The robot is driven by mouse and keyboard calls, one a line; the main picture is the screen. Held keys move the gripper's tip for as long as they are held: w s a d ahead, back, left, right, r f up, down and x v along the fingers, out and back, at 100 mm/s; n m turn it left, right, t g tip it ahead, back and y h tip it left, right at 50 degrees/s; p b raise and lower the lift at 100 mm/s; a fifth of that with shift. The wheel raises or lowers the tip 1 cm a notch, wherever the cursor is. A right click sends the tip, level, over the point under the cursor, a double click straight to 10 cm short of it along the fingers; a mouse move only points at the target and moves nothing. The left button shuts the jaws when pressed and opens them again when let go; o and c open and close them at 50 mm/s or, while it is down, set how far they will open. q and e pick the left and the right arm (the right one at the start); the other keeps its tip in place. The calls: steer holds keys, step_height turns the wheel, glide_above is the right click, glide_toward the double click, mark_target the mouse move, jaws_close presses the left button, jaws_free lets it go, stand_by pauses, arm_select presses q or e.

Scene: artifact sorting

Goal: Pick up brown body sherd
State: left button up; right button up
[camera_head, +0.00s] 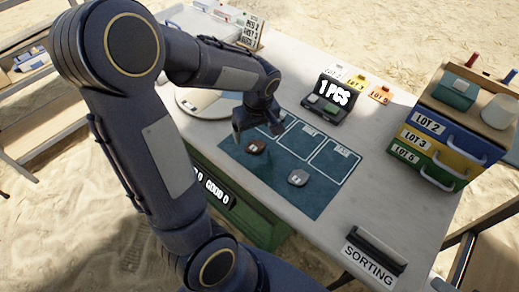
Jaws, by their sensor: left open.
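The brown sherd (256,146) is a small dark brown piece lying on the left part of the teal mat (268,172). My left gripper (257,127) points down just above and behind it in the head view, with its fingers apart. Nothing shows between the fingers, and the sherd looks apart from them. The far left corner of the mat is partly hidden by the gripper. My right gripper is out of view.
A grey tagged piece (298,178) lies on the mat. Behind stand a dark scale reading 1 PCS (333,95) and yellow and orange cards. A round pale plate (190,103) is partly behind my arm. LOT drawers (440,137) stand right; a SORTING sign (372,258) is at the front.

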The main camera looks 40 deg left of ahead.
mark_target(256, 146)
arm_select(q)
steer(key=f, duration=0.5)
steer(key=shift+w+f, duration=0.2)
steer(key=c, duration=1)
